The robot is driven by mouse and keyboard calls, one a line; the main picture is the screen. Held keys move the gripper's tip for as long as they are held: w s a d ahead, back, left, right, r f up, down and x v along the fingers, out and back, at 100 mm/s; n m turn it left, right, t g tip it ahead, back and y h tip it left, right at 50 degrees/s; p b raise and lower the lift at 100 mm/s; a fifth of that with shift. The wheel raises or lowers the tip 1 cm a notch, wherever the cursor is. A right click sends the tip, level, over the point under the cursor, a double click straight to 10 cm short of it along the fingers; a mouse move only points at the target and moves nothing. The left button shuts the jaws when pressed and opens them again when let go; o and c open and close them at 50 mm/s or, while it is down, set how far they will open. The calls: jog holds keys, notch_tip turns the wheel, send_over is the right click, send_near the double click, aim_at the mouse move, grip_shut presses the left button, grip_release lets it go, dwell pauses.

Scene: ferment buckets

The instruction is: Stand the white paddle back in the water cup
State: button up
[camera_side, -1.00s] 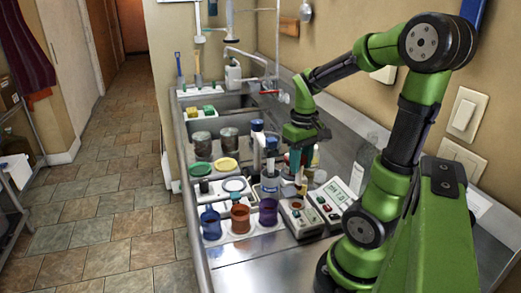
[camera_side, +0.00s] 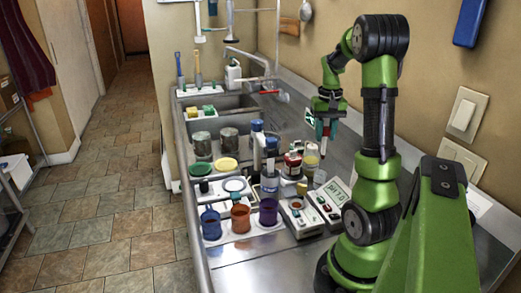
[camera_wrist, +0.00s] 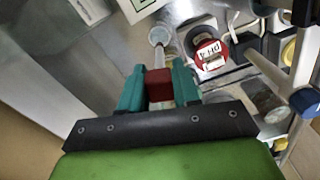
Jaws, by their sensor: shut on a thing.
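My gripper (camera_side: 325,132) hangs in the air over the right part of the steel counter, behind the pH meter. In the wrist view its teal fingers (camera_wrist: 158,70) are shut on a dark red block (camera_wrist: 159,86). A pale rod with a round end (camera_wrist: 158,36) shows beyond the block; I cannot tell whether they are one piece, or whether this is the white paddle. A blue cup (camera_side: 211,226), an orange-brown cup (camera_side: 240,220) and a purple cup (camera_side: 268,214) stand in a row at the front. I cannot tell which cup holds water.
A red-capped bottle marked pH 4 (camera_wrist: 209,52) stands close to my gripper. The pH meter (camera_side: 333,193) lies in front. A tall blue-topped item (camera_side: 271,165) stands left of the bottles. Yellow and green lids (camera_side: 226,164) lie farther left. The front counter is bare (camera_side: 265,262).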

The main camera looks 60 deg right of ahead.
aim_at(323, 158)
jog(key=shift+d+f, duration=0.1)
jog(key=shift+f, duration=5.15)
jog(key=o, duration=1.6)
jog(key=shift+r, duration=0.1)
jog(key=shift+r, duration=2.9)
